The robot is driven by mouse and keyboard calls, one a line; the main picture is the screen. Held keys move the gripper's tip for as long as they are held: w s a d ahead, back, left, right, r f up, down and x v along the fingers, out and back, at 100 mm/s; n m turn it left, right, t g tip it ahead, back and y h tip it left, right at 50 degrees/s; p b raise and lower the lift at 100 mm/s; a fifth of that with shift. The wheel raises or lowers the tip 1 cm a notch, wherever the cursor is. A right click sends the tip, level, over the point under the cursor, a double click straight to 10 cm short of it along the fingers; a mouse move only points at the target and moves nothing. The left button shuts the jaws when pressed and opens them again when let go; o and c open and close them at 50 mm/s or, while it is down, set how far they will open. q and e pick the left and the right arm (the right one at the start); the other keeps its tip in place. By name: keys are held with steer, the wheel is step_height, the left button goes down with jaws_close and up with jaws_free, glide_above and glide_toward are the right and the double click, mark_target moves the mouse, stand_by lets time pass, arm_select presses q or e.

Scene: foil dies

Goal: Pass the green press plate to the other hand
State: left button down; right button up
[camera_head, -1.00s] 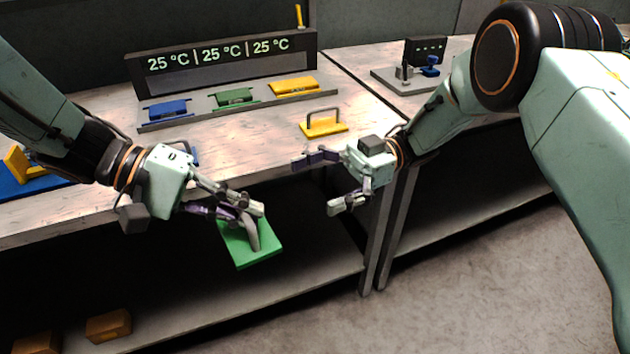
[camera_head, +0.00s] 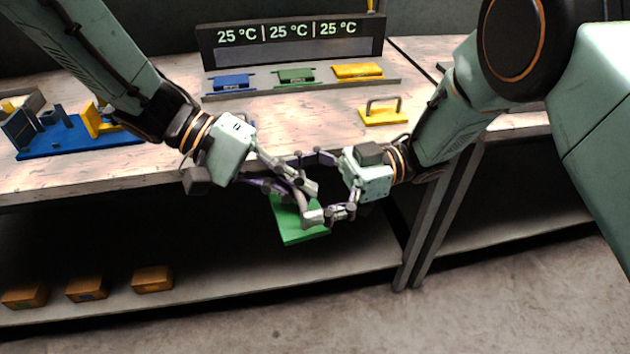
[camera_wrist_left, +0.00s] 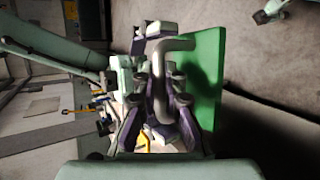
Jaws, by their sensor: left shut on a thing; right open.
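The green press plate (camera_head: 297,222) hangs in the air in front of the bench's front edge, tilted, with its grey bent handle facing my grippers. My left gripper (camera_head: 302,190) is shut on the handle. In the left wrist view the handle (camera_wrist_left: 161,85) stands between the left fingers, and the green plate (camera_wrist_left: 205,75) is beyond them. My right gripper (camera_head: 322,186) is open, its fingers spread on either side of the handle area, close to the left fingers. The fingers overlap in the head view, so I cannot tell whether the right ones touch the handle.
A yellow plate with a handle (camera_head: 384,114) lies on the bench. Behind it a rack (camera_head: 300,88) holds blue, green and yellow pieces under a temperature display (camera_head: 290,35). A blue fixture (camera_head: 80,138) is at the left. Several brown boxes (camera_head: 152,278) sit on the lower shelf.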

arm_select(q)
steer(key=shift+s, duration=0.15)
arm_select(e)
steer(key=shift+w+a, duration=0.1)
steer(key=c, duration=1.6)
arm_select(q)
steer(key=c, duration=1.4)
jaws_free()
steer(key=shift+o, duration=0.2)
steer(key=shift+w+r, duration=0.1)
steer(key=shift+w, duration=0.1)
